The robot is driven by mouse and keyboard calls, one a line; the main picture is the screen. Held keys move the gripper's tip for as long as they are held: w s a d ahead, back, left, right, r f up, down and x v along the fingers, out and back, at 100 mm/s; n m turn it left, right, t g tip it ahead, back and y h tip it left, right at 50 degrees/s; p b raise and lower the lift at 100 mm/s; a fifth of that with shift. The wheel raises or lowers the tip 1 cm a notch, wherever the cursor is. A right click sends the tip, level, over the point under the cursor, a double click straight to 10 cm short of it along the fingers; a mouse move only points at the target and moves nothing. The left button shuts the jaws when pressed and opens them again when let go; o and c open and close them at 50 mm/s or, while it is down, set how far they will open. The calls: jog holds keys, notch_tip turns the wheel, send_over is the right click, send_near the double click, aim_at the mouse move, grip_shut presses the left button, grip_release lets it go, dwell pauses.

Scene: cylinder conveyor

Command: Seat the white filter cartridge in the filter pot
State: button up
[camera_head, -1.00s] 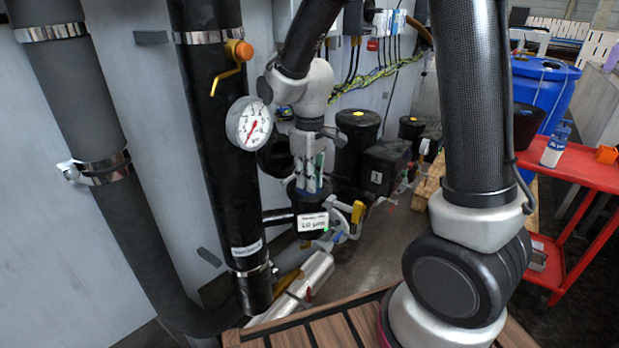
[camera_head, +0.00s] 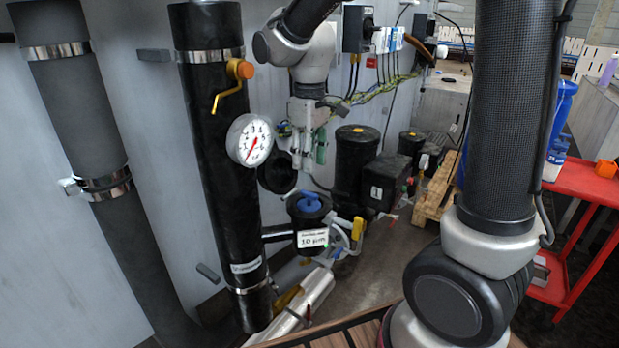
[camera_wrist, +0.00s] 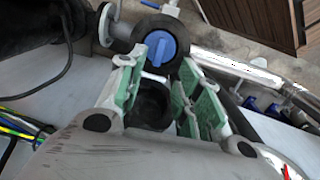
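The black filter pot (camera_head: 309,222) stands on a side pipe with a "10 µm" label on its front. A blue cap with a raised grip bar (camera_head: 309,203) sits in its open mouth. It also shows in the wrist view as a blue disc (camera_wrist: 160,47) inside the pot's black rim (camera_wrist: 180,28). No white cartridge body shows; anything under the blue cap is hidden. My gripper (camera_head: 308,160) is above the pot, apart from the blue cap. In the wrist view its green-padded fingers (camera_wrist: 164,88) are spread with nothing held between them.
A black round lid-like part (camera_head: 277,173) is beside the gripper, left of the pot. The thick black pipe with a gauge (camera_head: 250,139) stands close on the left. A yellow-handled valve (camera_head: 357,228) is right of the pot. Black canisters (camera_head: 355,165) stand behind.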

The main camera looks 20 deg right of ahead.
jog(key=s+d+r+m+t, duration=0.2)
jog(key=s+d+r+m, duration=0.1)
jog(key=s+d, duration=0.4)
jog(key=s+d+r+m+t, duration=0.2)
jog(key=s+d+r+m, duration=0.2)
jog(key=s+d, duration=0.4)
jog(key=s, duration=0.4)
jog(key=shift+c, duration=0.4)
